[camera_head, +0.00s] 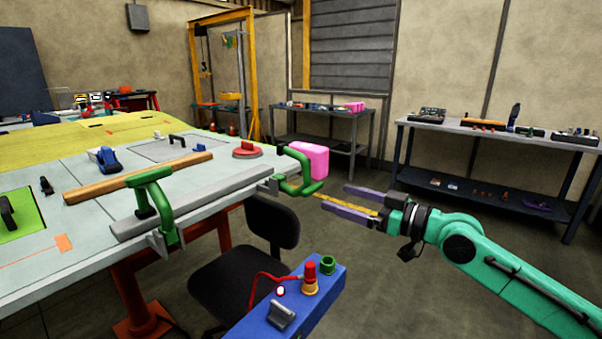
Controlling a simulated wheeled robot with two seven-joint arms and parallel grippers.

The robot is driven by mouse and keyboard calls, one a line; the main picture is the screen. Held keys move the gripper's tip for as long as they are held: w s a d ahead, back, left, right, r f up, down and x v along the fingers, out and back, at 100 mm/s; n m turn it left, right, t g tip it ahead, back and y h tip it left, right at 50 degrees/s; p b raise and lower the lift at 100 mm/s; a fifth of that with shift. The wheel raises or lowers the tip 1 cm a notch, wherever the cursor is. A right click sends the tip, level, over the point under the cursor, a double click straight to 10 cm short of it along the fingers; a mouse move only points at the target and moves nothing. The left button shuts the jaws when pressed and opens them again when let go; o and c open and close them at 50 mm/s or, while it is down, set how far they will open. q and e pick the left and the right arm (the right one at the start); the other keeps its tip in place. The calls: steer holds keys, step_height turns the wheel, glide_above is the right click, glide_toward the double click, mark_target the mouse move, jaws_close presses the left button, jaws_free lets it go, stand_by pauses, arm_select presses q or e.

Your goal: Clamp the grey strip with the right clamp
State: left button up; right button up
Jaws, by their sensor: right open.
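The grey strip (205,193) lies along the near edge of the pale worktable (50,268). The right clamp (296,174), green, sits at the table's right corner near the strip's right end. I cannot tell whether it grips the strip. Another green clamp (157,208) stands at the strip's left part. My right gripper (336,197) has purple fingers, spread apart and empty. It comes from the right, and its fingertips point at the right clamp with a gap between them in the picture. My left gripper is not in view.
A black chair (235,272) stands below the table edge. A blue box (300,306) with red and green knobs is in front. A pink block (309,160) shows behind the right clamp. Shelving tables (475,140) line the back right. A wooden bar (140,178) lies behind the strip.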

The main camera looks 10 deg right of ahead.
mark_target(302, 185)
steer(key=p+x, duration=0.2)
steer(key=r+p+x, duration=0.1)
steer(key=p+x, duration=0.1)
steer(key=x, duration=0.1)
steer(key=shift+w+a+r, duration=0.1)
steer(key=x, duration=0.1)
steer(key=p+x, duration=0.1)
steer(key=x, duration=0.1)
steer(key=f+x, duration=0.1)
steer(key=x, duration=0.1)
steer(key=shift+w, duration=0.2)
steer(key=shift+w+a+f+p, duration=0.1)
steer(key=shift+w+a+p, duration=0.2)
steer(key=shift+a, duration=0.05)
